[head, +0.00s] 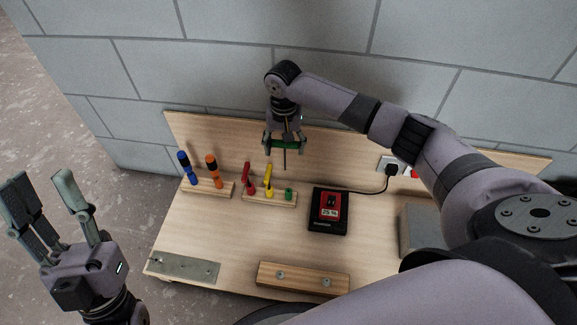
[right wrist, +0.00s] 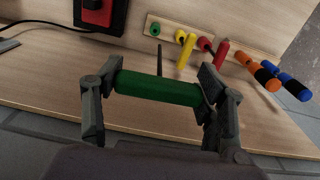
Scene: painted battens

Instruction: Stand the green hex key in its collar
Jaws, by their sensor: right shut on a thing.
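My right gripper (head: 284,148) is shut on the green handle of the hex key (right wrist: 158,88). The handle lies crosswise between the fingers, and the dark shaft points down in the head view. The green collar (head: 289,193) is at the right end of a wooden batten (head: 256,197), and it also shows in the right wrist view (right wrist: 155,29). The key is held above the batten, clear of the collar, which looks empty. My left gripper (head: 42,190) is open and empty, off the board's left side.
A red key (head: 246,174) and a yellow key (head: 268,177) stand in the same batten. Blue (head: 186,167) and orange (head: 213,170) screwdrivers stand in another batten to the left. A black-and-red charger (head: 329,220) lies right of the collar. The bench front has a metal plate (head: 183,266) and wooden block (head: 303,278).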

